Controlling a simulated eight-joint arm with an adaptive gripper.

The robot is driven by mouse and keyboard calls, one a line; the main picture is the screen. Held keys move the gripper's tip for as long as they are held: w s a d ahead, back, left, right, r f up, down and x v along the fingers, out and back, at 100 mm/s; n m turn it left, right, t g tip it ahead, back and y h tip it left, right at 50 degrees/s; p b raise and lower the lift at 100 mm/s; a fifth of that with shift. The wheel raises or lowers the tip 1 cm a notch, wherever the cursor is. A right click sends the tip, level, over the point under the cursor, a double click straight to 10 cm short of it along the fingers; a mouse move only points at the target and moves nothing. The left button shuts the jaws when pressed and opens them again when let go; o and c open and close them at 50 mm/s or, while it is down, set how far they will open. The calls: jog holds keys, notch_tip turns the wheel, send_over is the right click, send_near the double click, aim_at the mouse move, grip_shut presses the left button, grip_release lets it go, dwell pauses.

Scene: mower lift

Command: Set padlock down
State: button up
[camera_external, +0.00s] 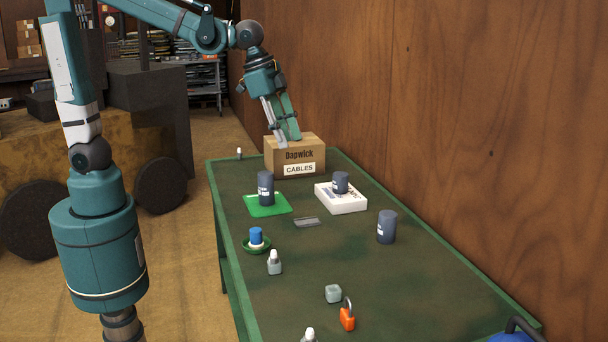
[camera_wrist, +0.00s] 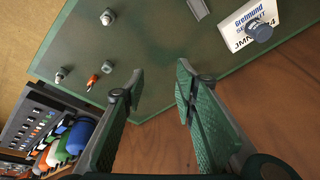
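The orange padlock (camera_external: 347,319) stands on the green table near its front in the external view, its grey shackle upward and apparently open. In the wrist view the padlock (camera_wrist: 92,82) is small, left of my fingers and well away from them. My gripper (camera_external: 289,142) is at the far end of the table in the external view, in front of or above the cardboard box. In the wrist view my gripper (camera_wrist: 160,76) is open, with nothing between the fingers.
The table (camera_external: 300,240) holds the cardboard cables box (camera_external: 310,158), a white box (camera_external: 341,203) with a dark canister on it, another dark canister (camera_external: 387,227), a green mat (camera_external: 268,207), a blue-topped item (camera_external: 256,237) and a grey cube (camera_external: 333,293). A wooden wall (camera_external: 450,110) borders the right side.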

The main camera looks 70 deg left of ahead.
jog(key=s+a+f+n+t+y, duration=0.1)
jog(key=s+a+n+t, duration=0.2)
jog(key=s+a+n, duration=0.5)
jog(key=shift+s+a+f+t, duration=0.3)
jog(key=shift+s+a, duration=4.85)
jog(key=shift+a, duration=1.7)
jog(key=shift+f, duration=0.1)
